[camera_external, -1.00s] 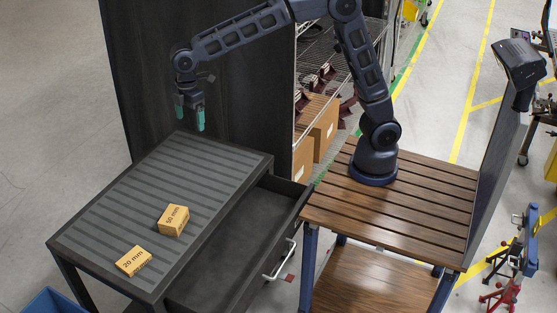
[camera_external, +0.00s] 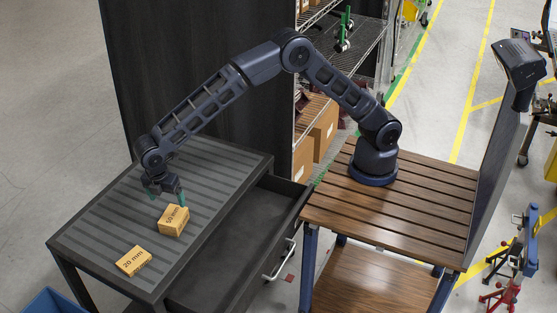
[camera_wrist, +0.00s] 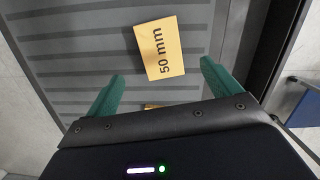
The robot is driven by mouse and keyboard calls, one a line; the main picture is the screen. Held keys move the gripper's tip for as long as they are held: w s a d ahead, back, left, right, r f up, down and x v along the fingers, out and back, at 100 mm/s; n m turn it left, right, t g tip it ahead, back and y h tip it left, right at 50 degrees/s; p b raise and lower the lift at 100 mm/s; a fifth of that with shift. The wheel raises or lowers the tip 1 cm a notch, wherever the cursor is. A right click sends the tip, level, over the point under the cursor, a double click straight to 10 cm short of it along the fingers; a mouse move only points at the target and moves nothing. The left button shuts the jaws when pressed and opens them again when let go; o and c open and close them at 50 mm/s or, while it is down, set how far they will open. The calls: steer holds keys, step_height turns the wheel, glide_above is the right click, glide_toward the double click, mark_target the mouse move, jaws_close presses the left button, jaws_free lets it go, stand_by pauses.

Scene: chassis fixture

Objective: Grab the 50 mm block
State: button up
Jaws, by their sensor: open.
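The 50 mm block (camera_external: 173,222) is a yellow-orange box with "50 mm" printed on it, lying on the ribbed grey top of the dark cabinet. In the wrist view the 50 mm block (camera_wrist: 162,50) lies ahead of the two green fingers, in line with the gap between them. My gripper (camera_external: 168,196) is open and low over the cabinet top, just behind the block in the external view. In the wrist view my gripper (camera_wrist: 160,75) has its fingers wide apart with nothing held. Whether a finger touches the block cannot be told.
A 20 mm block (camera_external: 133,261) lies nearer the cabinet's front left corner; a sliver of yellow (camera_wrist: 152,106) shows between the fingers in the wrist view. An open, empty drawer (camera_external: 240,235) juts out right of the cabinet top (camera_external: 110,222). A dark panel (camera_external: 200,70) stands behind.

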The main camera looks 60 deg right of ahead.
mark_target(172, 216)
steer(key=f, duration=0.3)
steer(key=d+f, duration=0.1)
steer(key=f, duration=0.6)
steer(key=shift+d+f, duration=0.15)
steer(key=shift+f, duration=0.2)
steer(key=c, duration=1.2)
